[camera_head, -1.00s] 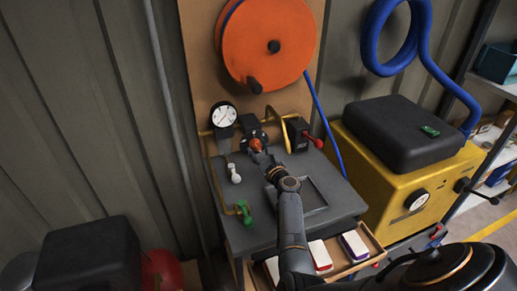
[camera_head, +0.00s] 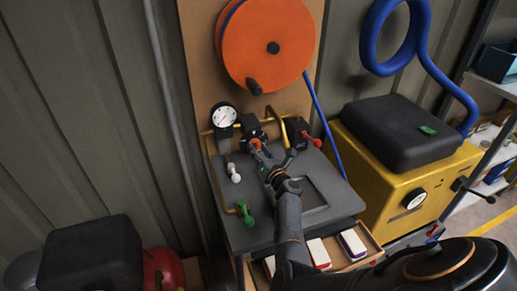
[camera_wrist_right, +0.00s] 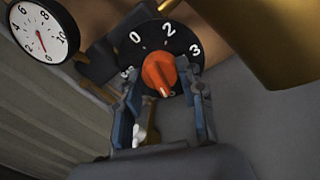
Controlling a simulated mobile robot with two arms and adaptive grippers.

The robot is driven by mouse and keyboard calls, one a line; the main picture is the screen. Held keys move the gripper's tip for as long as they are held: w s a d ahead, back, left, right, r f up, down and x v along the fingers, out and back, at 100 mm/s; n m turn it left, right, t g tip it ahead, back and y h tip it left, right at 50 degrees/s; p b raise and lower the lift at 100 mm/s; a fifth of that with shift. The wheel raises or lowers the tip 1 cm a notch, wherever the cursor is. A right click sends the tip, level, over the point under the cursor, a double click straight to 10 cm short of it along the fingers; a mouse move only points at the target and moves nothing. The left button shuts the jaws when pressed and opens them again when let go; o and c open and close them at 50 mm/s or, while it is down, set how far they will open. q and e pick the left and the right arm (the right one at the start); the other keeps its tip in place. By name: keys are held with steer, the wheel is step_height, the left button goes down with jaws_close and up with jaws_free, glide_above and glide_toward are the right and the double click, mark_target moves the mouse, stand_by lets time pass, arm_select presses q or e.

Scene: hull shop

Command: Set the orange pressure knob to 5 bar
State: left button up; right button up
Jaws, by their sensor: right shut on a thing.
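The orange pressure knob (camera_head: 256,143) sits on a black dial at the back of the grey bench. In the right wrist view the orange knob (camera_wrist_right: 159,74) stands between my fingers, and the black dial (camera_wrist_right: 148,34) shows the numbers 0, 2 and 3. My right gripper (camera_head: 273,155) is at the knob, its fingers (camera_wrist_right: 162,92) on either side and shut on it. The exact contact is hard to see. The white pressure gauge (camera_head: 223,116) is left of the knob; its red needle shows in the wrist view (camera_wrist_right: 40,31), but I cannot read it surely. My left gripper is not in view.
A green-handled valve (camera_head: 244,213) and a white-handled one (camera_head: 234,173) stand left of my right arm. A red lever (camera_head: 312,140) is right of the knob. An orange hose reel (camera_head: 268,45) hangs above. A yellow machine (camera_head: 405,185) stands at right.

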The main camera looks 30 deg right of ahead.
steer(key=shift+m, duration=0.6)
steer(key=o, duration=1.2)
steer(key=shift+w, duration=0.1)
steer(key=shift+c, duration=0.2)
steer(key=shift+s+f, duration=0.1)
steer(key=shift+s, duration=0.1)
steer(key=s+a, duration=0.1)
steer(key=s, duration=0.6)
steer(key=shift+a, duration=0.15)
